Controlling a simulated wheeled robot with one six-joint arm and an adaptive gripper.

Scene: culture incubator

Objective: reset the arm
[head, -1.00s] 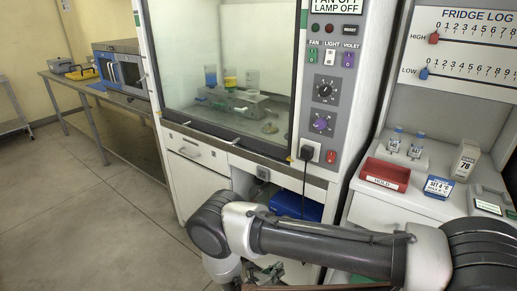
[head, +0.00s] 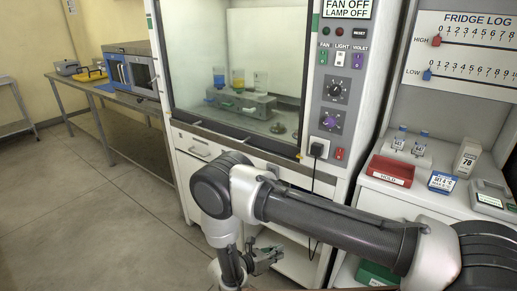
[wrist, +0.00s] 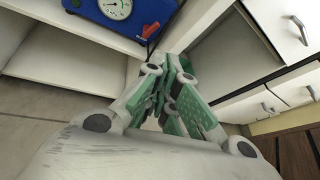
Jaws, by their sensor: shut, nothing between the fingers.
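My gripper (head: 265,260) hangs low in front of the fume cupboard's base in the head view, below my bent arm. In the wrist view my gripper (wrist: 178,95) shows green finger pads drawn together, with nothing between them. The fingers are shut and empty, apart from the cabinet fronts and shelves beyond them.
The fume cupboard (head: 190,70) stands ahead with its glass front. A blue device with a gauge (wrist: 115,15) sits on a shelf. Floor at left is clear.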

